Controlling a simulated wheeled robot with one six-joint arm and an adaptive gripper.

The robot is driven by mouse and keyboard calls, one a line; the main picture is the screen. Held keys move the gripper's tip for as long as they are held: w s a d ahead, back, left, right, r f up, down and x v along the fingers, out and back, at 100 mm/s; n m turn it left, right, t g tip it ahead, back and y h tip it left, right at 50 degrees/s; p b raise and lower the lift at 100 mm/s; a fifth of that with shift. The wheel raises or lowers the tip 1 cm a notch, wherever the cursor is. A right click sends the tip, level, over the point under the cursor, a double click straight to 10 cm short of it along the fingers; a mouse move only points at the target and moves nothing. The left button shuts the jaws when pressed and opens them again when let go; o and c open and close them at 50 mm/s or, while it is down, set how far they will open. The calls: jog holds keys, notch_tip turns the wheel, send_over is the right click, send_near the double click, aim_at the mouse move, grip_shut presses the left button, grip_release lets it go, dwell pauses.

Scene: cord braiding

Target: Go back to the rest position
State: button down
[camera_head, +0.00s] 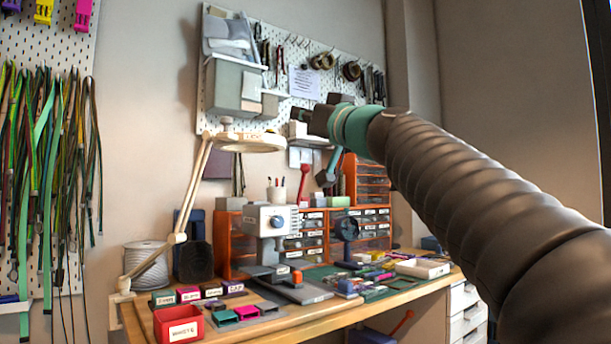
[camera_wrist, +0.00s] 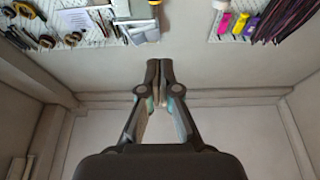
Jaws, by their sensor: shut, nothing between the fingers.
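My gripper (camera_wrist: 159,98) shows in the wrist view with its fingers together and nothing between them. It points toward bare wall, with pegboards at the upper edge of that view. In the head view my arm reaches in from the right, and the dark gripper end (camera_head: 308,118) is raised above the workbench (camera_head: 330,318), in front of the pegboard. The fingertips are small and hard to make out there. The gripper appears clear of the things on the bench.
A desk lamp (camera_head: 250,142) stands at the bench's left. A press-like machine (camera_head: 270,222), orange drawer units (camera_head: 368,185) and a red waste bin (camera_head: 180,325) are on the bench. Cords (camera_head: 45,170) hang on the left pegboard. A pegboard with tools (camera_head: 290,50) is behind the gripper.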

jog(key=w+a+f+m+g+h, duration=0.1)
jog(key=w+f+m+g+h, duration=0.1)
jog(key=f, duration=0.7)
jog(key=w+f+m+g+h, duration=0.1)
jog(key=f+m+g, duration=0.1)
jog(key=f, duration=0.7)
jog(key=s+d+f+m+g+h+p, duration=0.1)
jog(key=s+d+f+g+h, duration=0.15)
jog(key=f, duration=0.45)
jog(key=s+d+f+m+g+h+p, duration=0.1)
jog(key=s+d+f, duration=0.15)
jog(key=f, duration=0.45)
jog(key=s+d+f+m+g+h+p, duration=0.1)
jog(key=s+d+f+g+h+p, duration=0.1)
jog(key=s+d+f, duration=0.4)
jog(key=s+d+f+g+h+p, duration=0.1)
jog(key=s+d+f+g+h, duration=0.15)
jog(key=s+f, duration=0.6)
jog(key=s+d+f+h+p, duration=0.2)
jog(key=s+d+f+p, duration=0.2)
jog(key=s, duration=0.7)
jog(key=shift+s+d+f+m+h+p, duration=0.2)
jog(key=shift+s+d+m+h+p, duration=0.15)
jog(key=shift+d, duration=0.6)
